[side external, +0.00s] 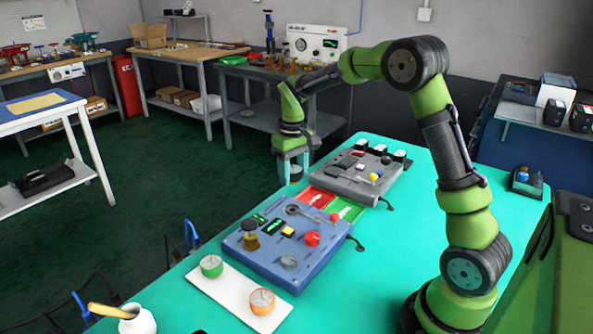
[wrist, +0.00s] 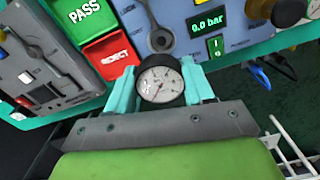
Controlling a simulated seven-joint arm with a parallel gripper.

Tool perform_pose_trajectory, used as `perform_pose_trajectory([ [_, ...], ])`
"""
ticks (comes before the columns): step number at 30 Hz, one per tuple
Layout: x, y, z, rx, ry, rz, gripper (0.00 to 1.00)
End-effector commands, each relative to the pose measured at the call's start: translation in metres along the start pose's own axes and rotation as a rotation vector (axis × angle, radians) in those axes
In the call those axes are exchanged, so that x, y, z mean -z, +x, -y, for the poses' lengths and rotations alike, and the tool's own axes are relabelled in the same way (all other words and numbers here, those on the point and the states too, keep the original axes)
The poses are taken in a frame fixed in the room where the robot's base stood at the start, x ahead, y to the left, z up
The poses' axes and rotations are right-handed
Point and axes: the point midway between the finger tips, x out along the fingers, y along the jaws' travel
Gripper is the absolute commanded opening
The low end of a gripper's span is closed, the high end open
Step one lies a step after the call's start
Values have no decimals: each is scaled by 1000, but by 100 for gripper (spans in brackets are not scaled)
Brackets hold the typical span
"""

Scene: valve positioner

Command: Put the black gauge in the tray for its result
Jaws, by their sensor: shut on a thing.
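The black gauge (wrist: 160,84), with a round white dial, is between the two teal fingers of my gripper (wrist: 161,88) in the wrist view. My gripper (side external: 292,172) is shut on it; in the side view it is beside the far-left edge of the teal table, near the red tray, and the gauge is small there. The red REJECT tray (wrist: 109,50) lies just past the gauge in the wrist view. The green PASS tray (wrist: 82,16) adjoins it. In the side view the red tray (side external: 310,198) and green tray (side external: 344,210) lie between two panels.
A blue panel (side external: 262,262) has knobs and a display (wrist: 208,22) reading 0.0 bar. A grey panel (side external: 345,186) stands behind. Green (side external: 211,266) and orange (side external: 262,301) gauges sit on a white board (side external: 230,297).

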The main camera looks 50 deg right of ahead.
Motion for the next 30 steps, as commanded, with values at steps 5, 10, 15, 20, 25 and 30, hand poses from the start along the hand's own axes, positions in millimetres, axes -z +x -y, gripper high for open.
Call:
perform_pose_trajectory([
  [5,7,8,-47,-1,77,21,19],
  [10,20,23,-95,2,77,18,19],
  [15,29,31,-109,2,9,0,19],
  [20,28,61,-109,3,-5,3,19],
  [25,29,83,-109,1,-5,0,19],
  [30,29,103,-108,3,-5,2,19],
])
